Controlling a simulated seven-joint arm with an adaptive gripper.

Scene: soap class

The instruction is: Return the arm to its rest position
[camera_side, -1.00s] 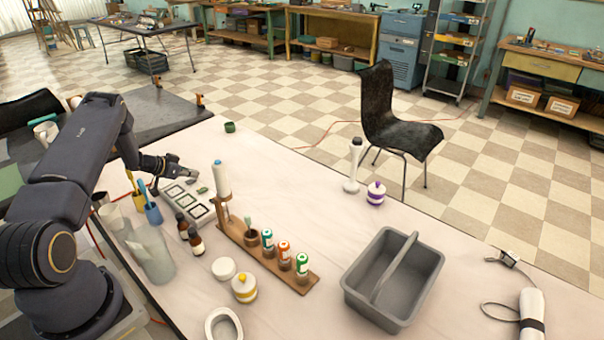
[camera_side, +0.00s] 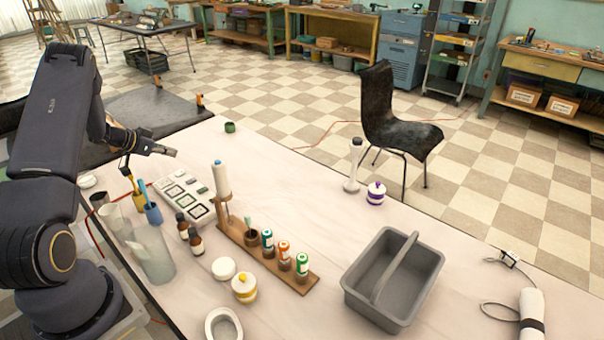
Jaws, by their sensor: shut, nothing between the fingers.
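My gripper (camera_side: 170,152) is shut and empty. It is raised above the back left of the table, over the far end of the grey soap mould tray (camera_side: 171,202). My arm folds up at the left edge of the picture and hides part of the table's left side. The mould tray lies on the white table (camera_side: 330,205), with several square cavities showing.
Cups with brushes (camera_side: 153,214), a clear jug (camera_side: 157,256) and brown bottles (camera_side: 196,242) stand close to my arm. A wooden rack (camera_side: 262,262) holds several bottles. A grey caddy (camera_side: 416,285) stands at the right. The table's back middle is clear.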

